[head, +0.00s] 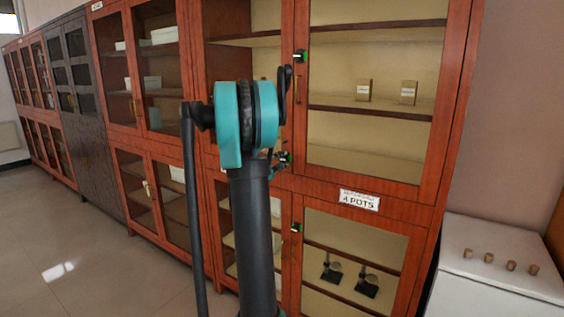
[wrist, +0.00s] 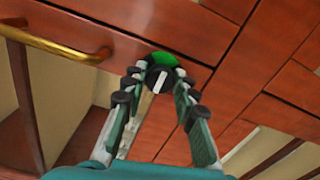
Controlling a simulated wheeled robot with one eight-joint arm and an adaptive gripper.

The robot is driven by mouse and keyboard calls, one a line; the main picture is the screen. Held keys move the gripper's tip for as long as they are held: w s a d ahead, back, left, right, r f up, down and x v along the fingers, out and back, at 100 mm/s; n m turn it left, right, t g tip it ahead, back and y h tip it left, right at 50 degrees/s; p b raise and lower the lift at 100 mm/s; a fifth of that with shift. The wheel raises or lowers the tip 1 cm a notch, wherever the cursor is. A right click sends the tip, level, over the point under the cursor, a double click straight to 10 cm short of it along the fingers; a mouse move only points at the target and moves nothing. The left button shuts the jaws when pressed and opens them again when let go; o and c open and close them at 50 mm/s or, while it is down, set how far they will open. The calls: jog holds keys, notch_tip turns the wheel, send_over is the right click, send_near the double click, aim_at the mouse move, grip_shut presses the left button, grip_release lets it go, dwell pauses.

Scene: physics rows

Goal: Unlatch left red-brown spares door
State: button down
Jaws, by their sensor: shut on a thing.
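My gripper (wrist: 160,78) is shut on a round black latch knob (wrist: 158,80) with a white bar across its face. A green plate (wrist: 165,58) shows behind the knob. The latch sits near a corner of a red-brown wooden door frame, beside a curved brass handle (wrist: 60,48). In the head view my gripper (head: 282,158) is at the red-brown cabinet (head: 330,184), near the middle crossbar. My arm hides much of the left doors there. I cannot read any spares label.
Other green-and-black latches sit above (head: 301,56) and below (head: 296,227) on the cabinet. A "4 POTS" label (head: 359,199) marks the lower right door. A white unit (head: 500,262) with several small brown pieces stands right. Open floor (head: 90,270) lies left.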

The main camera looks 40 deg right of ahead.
jog(key=c, duration=1.2)
grip_release()
jog(key=v, duration=1.2)
jog(key=s+a+f+m+g+y, duration=0.1)
jog(key=s+a+f+m+y, duration=0.1)
jog(key=s+a+f+y, duration=0.3)
jog(key=s+a+f+m+g+y, duration=0.1)
jog(key=s+a+f+m+y, duration=0.1)
jog(key=s+a+f+y, duration=0.4)
jog(key=s+a+f+m+y, duration=0.2)
jog(key=s+a+f+y, duration=0.3)
jog(key=s+a+f, duration=0.7)
jog(key=shift+s+a+f+g+y, duration=0.15)
jog(key=shift+a+f, duration=0.25)
jog(key=shift+a, duration=1.15)
jog(key=shift+s+a+f+g+y, duration=0.1)
jog(key=shift+a+f, duration=0.35)
jog(key=shift+a, duration=1.1)
jog(key=shift+s+a+f+g+y, duration=0.15)
jog(key=shift+a+f, duration=0.25)
jog(key=shift+a, duration=1.15)
